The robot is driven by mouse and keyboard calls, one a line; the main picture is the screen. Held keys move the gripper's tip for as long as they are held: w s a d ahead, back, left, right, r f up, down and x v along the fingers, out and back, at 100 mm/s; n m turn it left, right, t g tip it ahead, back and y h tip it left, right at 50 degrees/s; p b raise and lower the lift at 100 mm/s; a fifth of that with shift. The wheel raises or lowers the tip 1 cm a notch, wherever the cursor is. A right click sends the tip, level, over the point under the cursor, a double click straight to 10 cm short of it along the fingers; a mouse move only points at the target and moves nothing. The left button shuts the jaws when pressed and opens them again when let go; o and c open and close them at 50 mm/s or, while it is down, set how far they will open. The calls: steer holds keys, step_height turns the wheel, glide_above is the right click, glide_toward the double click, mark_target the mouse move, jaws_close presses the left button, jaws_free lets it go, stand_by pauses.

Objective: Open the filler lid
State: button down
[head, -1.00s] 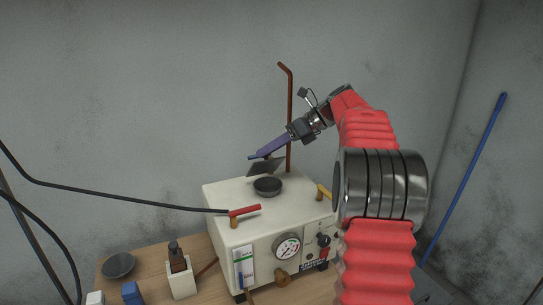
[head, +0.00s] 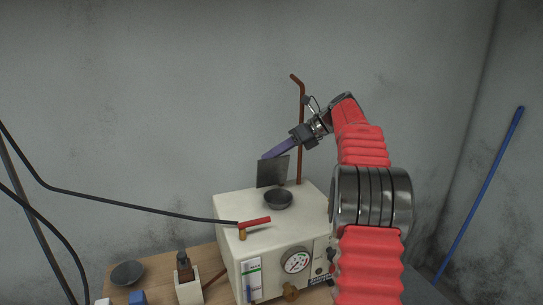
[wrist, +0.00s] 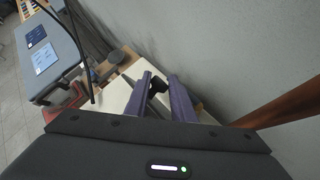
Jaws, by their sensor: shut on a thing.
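The filler lid (head: 273,172) is a dark square plate on top of the white machine (head: 236,207). It stands nearly upright behind the round dark filler bowl (head: 279,199), whose mouth is uncovered. My gripper (head: 266,155), with purple fingers, reaches down from the right to the lid's upper left edge. In the wrist view my gripper (wrist: 159,78) has its two fingers closed about a small dark part between them. That part seems to belong to the lid; its exact shape is hard to see.
A red-handled valve (head: 254,222) with a black hose stands on the machine's front left. A brown pipe (head: 299,130) rises close behind my gripper, near the wall. A bottle (head: 185,267) and dark dish (head: 127,273) are on the wooden table at left.

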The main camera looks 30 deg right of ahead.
steer(key=shift+d, duration=0.1)
steer(key=c, duration=1.5)
jaws_free()
steer(key=shift+s+r, duration=0.1)
steer(key=v, duration=1.3)
steer(key=shift+s+d+r, duration=0.2)
